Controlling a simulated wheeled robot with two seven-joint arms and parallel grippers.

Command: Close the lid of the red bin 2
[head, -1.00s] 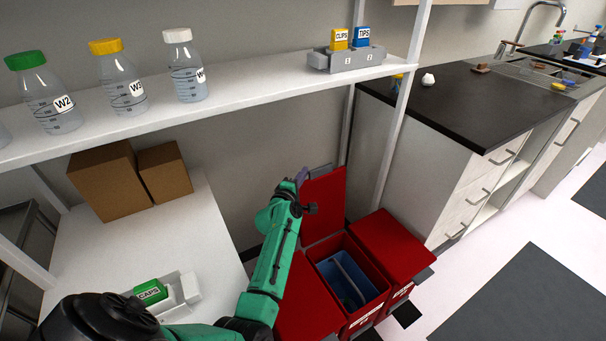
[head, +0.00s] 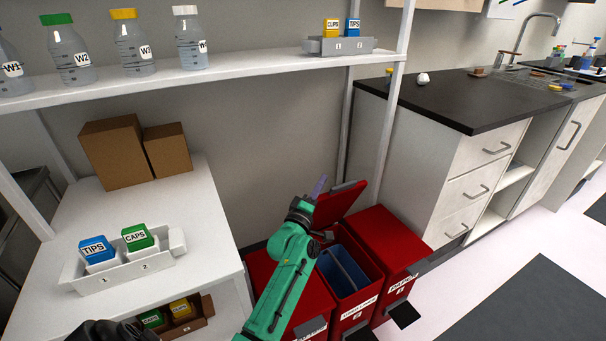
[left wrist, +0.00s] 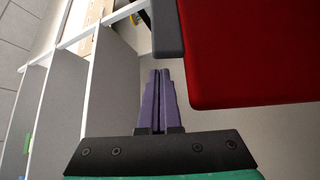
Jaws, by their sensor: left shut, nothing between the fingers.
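The middle red bin (head: 372,268) stands open between two red bins, with a blue liner (head: 343,268) showing inside. My forearm hides part of the left bin. The right gripper is out of view.
The right red bin (head: 392,238) has its lid down. A white table (head: 215,245) stands on the left, a shelf (head: 250,68) crosses above, and a dark-topped cabinet (head: 470,105) stands on the right. The floor in front is clear.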

